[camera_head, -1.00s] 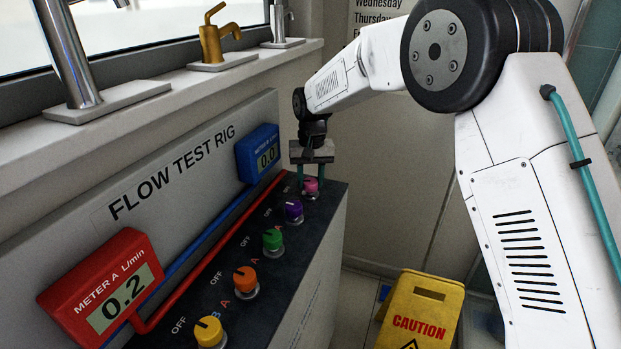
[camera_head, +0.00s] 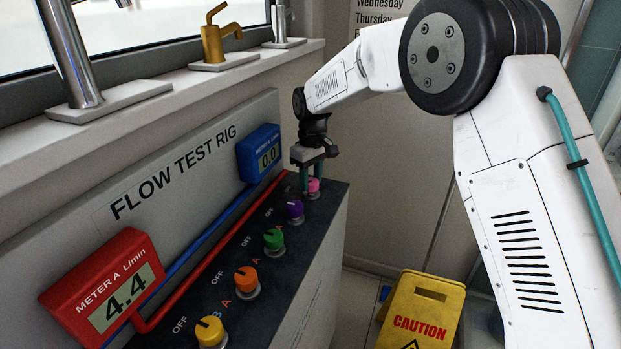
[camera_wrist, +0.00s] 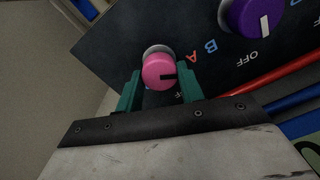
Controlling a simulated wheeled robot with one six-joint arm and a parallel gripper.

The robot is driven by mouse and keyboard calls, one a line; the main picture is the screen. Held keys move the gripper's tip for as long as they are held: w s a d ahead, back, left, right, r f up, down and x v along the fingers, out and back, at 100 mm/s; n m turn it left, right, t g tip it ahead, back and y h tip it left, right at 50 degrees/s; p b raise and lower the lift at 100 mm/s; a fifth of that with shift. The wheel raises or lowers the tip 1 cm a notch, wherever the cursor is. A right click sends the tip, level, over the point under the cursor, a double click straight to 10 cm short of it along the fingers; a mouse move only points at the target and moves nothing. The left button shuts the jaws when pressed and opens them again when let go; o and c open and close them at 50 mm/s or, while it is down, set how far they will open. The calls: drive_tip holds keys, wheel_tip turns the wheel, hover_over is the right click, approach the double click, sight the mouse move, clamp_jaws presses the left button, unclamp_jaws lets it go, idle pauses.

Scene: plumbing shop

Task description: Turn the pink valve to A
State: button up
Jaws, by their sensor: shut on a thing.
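The pink valve (camera_head: 313,185) is a small round knob at the far end of a row on the dark panel. In the wrist view the pink valve (camera_wrist: 157,70) has a dark mark pointing right. A red letter A (camera_wrist: 192,57) is printed just right of it, slightly above the mark's line. My gripper (camera_head: 312,182) reaches down over the knob. In the wrist view its two green fingers (camera_wrist: 160,88) flank the knob, shut on it. Meter A (camera_head: 124,291), red, reads 4.4. The blue meter (camera_head: 264,154) reads 0.0.
The purple knob (camera_head: 295,210) is the closest neighbour, followed by the green (camera_head: 273,240), orange (camera_head: 246,280) and yellow (camera_head: 210,331) knobs. Taps stand on the ledge (camera_head: 215,75) behind. A yellow caution sign (camera_head: 421,310) stands on the floor to the right.

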sight(312, 180)
drive_tip(key=shift+w+d+r, duration=0.1)
idle(0.4)
drive_tip(key=o, duration=1)
drive_tip(key=shift+d, duration=0.15)
drive_tip(key=shift+a, duration=0.2)
wheel_tip(312, 180, up, 8)
drive_tip(key=shift+w+d+f, duration=0.1)
